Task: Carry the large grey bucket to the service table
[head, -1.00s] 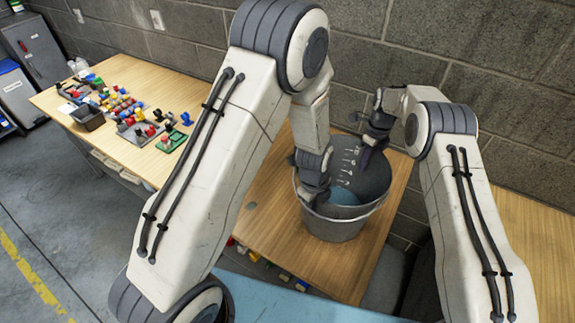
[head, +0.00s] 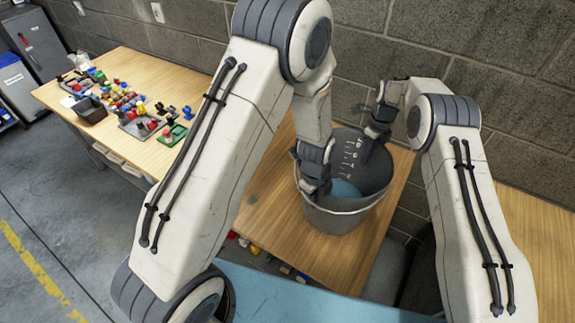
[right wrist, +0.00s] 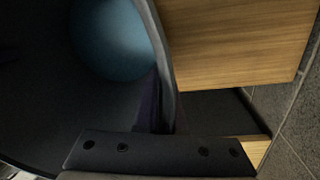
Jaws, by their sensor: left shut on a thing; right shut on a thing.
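The large grey bucket (head: 338,219) is upright between my arms, with white marks on its inner wall and a light blue round area at its bottom. My left gripper (head: 316,186) is shut on its left rim. My right gripper (head: 372,143) is shut on its far right rim. In the right wrist view the bucket's dark inside (right wrist: 45,75) fills the left. The bucket is over a wooden table top (head: 272,215); I cannot tell whether its base touches the wood. No label shows which surface is the service table.
A longer wooden table (head: 150,72) at the left holds several coloured parts and a black bin (head: 90,112). A block wall (head: 440,40) stands close behind the bucket. A blue surface (head: 290,300) is at the near edge. Open floor (head: 60,200) lies left.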

